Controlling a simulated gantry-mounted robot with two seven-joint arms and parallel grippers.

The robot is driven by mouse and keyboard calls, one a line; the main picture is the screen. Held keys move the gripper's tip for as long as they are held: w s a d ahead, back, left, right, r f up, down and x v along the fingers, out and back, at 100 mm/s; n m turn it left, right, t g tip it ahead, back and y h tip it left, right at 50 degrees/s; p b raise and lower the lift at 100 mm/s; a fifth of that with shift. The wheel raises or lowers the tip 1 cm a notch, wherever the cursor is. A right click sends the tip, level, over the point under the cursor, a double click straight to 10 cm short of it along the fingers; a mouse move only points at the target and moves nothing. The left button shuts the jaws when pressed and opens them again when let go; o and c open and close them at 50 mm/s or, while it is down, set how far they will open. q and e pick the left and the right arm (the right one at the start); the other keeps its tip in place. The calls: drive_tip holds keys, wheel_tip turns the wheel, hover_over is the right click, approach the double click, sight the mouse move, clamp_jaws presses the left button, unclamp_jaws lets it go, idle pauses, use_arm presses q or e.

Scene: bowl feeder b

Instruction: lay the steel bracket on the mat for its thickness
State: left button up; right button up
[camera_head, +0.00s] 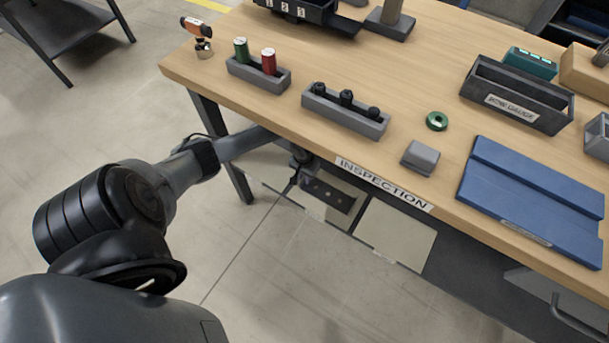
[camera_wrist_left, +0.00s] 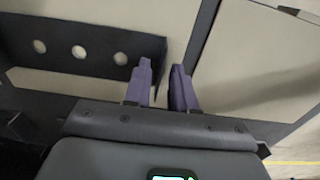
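My left gripper (camera_head: 297,178) is low at the table's front edge, left of the INSPECTION label and apart from the grey piece. My right gripper is out of view.
A green ring (camera_head: 437,121), a grey holder (camera_head: 345,112) with black pieces and a dark gauge box (camera_head: 515,95) stand on the table (camera_head: 290,45).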

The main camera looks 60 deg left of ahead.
use_arm(q)
drive_tip(key=shift+r, duration=0.1)
drive_tip(key=shift+r, duration=0.2)
wheel_tip(320, 180, up, 2)
drive_tip(key=shift+r+p, duration=0.25)
drive_tip(key=shift+p, duration=0.9)
drive_tip(key=shift+d+r+p, duration=0.1)
drive_tip(key=shift+r+p, duration=0.25)
drive_tip(key=d+m, duration=0.1)
drive_tip(key=d, duration=0.2)
drive_tip(key=d+m+t, duration=0.1)
drive_tip(key=d+m, duration=0.1)
drive_tip(key=d, duration=0.2)
drive_tip(key=w+d+m+t, duration=0.1)
drive_tip(key=d, duration=0.3)
drive_tip(key=shift+d+f, duration=0.1)
drive_tip(key=shift+f, duration=0.2)
drive_tip(key=s+d+r+m+t, duration=0.2)
drive_tip(key=s+d+r+m, duration=0.15)
drive_tip(key=d, duration=0.55)
drive_tip(key=s+d+r, duration=0.2)
drive_tip(key=s+r, duration=0.3)
drive_tip(key=r, duration=0.2)
drive_tip(key=s+d+r, duration=0.2)
drive_tip(key=s+r, duration=0.3)
drive_tip(key=r, duration=0.2)
drive_tip(key=shift+d, duration=0.35)
